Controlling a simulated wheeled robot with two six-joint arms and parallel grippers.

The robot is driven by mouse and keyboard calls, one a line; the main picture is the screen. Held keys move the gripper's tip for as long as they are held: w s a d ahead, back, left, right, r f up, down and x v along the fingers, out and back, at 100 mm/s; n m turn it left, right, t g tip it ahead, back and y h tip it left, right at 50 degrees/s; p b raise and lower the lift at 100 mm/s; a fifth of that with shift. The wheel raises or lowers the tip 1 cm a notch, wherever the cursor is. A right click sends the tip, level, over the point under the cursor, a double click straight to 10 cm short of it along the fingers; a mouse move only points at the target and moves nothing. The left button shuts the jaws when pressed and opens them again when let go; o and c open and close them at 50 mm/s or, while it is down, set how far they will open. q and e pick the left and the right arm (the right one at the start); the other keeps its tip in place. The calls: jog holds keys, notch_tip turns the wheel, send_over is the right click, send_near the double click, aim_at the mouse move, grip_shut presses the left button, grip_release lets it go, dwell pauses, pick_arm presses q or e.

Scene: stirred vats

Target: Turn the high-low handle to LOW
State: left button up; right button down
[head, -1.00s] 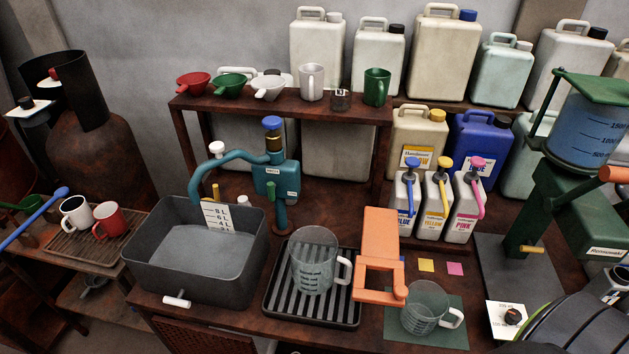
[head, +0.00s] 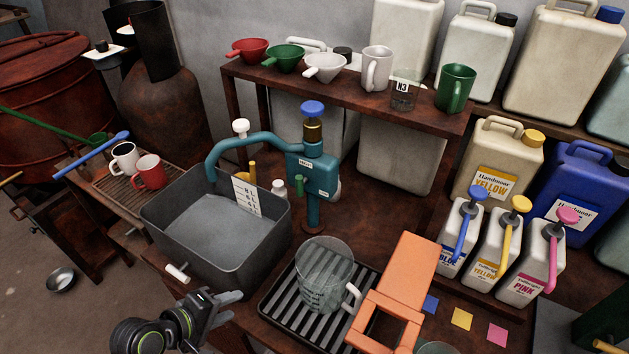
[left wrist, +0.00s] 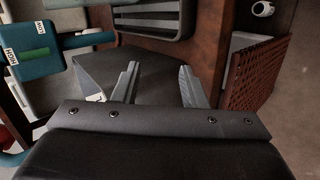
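The teal tap body (head: 312,172) stands behind the grey basin, with a blue knob (head: 312,108) on top. It carries white labels too small to read surely in the head view. A small green handle (head: 299,185) hangs upright at its front; I take it to be the high-low handle. In the left wrist view the teal body (left wrist: 30,72) is at the left edge, with a bit of green on it. My left gripper (head: 232,297) is at the basin's front right, below and apart from the handle. Its fingers (left wrist: 158,84) are open and empty. My right gripper is not in view.
The grey basin (head: 150,222) lies left of the tap. A clear jug (head: 325,272) stands on a ribbed tray (head: 268,302) at the right. An orange frame (head: 408,270) stands beside it. A shelf (head: 420,117) with cups and funnels rises behind the tap.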

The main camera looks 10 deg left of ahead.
pick_arm(q)
jog(key=w+d+r+n+t+h, duration=0.2)
jog(key=w+r+n+h, duration=0.1)
jog(key=w+r+n, duration=0.3)
jog(key=n+t+h, duration=0.2)
jog(key=n+t, duration=0.2)
jog(key=n, duration=0.8)
send_near(302, 183)
jog(key=p+x, duration=0.2)
jog(key=x, duration=0.5)
jog(key=shift+w+r, duration=0.2)
jog(key=shift+w, duration=0.4)
jog(key=shift+a, duration=0.2)
jog(key=shift+c, duration=0.3)
grip_shut()
